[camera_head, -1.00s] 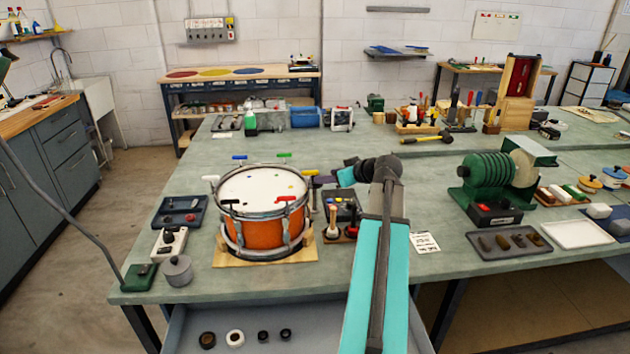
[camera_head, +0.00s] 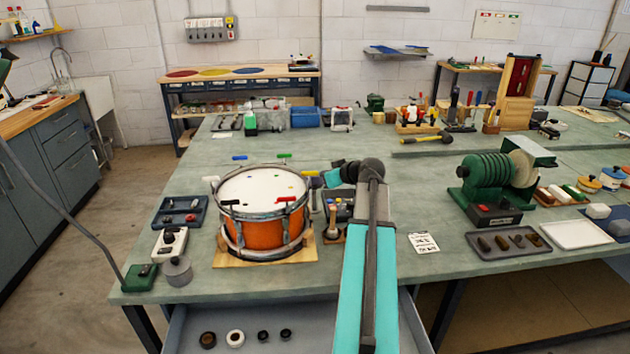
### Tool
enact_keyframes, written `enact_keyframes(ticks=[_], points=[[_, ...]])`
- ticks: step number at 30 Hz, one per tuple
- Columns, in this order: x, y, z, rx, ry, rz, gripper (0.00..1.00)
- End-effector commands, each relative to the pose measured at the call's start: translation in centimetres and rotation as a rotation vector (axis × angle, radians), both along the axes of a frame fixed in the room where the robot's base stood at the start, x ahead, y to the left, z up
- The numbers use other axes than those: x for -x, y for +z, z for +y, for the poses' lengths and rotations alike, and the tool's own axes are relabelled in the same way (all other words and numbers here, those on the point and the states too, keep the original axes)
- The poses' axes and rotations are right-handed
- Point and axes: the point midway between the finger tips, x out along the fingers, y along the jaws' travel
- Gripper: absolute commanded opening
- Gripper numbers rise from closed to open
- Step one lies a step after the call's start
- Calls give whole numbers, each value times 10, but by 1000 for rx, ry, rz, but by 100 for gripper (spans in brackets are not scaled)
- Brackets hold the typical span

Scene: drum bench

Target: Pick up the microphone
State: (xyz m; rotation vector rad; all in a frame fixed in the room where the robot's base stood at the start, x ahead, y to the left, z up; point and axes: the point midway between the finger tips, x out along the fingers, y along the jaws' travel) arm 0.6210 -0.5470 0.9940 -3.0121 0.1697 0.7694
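I cannot make out a microphone for certain in this view. Small dark items (camera_head: 343,209) stand close to the right side of the orange drum (camera_head: 262,236), partly covered by my arm, and are too small to name. My arm reaches up from the bottom and bends left at a dark joint, with a short teal and dark end piece near the drum's right rim. The fingers of my gripper cannot be made out, so its opening and any contact are unclear.
A grey tray (camera_head: 509,254), a white tray (camera_head: 573,234) and a green machine (camera_head: 488,182) stand at right. A dark tray (camera_head: 162,218) and a grey pot (camera_head: 177,271) are left of the drum. Coloured T-handles surround the drum's rim. The bench middle behind is fairly clear.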

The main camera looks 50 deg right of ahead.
Motion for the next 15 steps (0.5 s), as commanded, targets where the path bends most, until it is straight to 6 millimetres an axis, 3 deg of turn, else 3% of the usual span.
enact_keyframes(ticks=[15], points=[[-8, -4, 0, 1, 0, 0, 46]])
